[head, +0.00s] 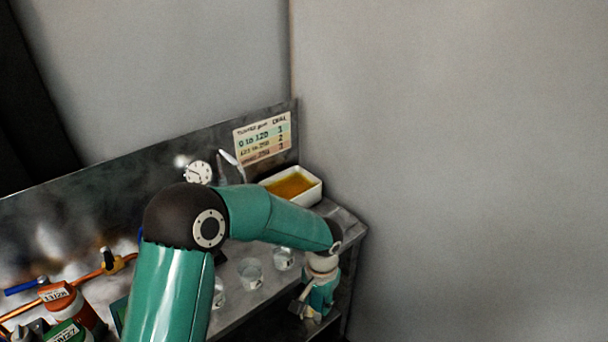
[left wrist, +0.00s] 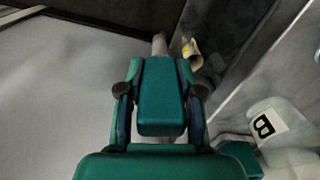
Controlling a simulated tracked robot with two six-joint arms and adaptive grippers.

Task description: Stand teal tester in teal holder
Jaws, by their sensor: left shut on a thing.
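My left gripper (head: 318,292) points down at the front edge of the bench, near its right end, partly hidden by my teal wrist. In the left wrist view the gripper (left wrist: 160,92) is shut. A teal block with a pale grey tip (left wrist: 159,45) lies between and beyond its fingers. It looks like the teal tester, but the gripper is also teal, so where one ends is hard to tell. I cannot make out the teal holder in either view. My right gripper is not in view.
Clear cups (head: 250,273) stand along the bench front. A white tray (head: 318,190) with amber contents is at the back right. Behind are a white dial (head: 198,172) and a chart (head: 262,138). Labelled red (head: 66,303) and green containers are at left. A white "B" container (left wrist: 285,140) is close by.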

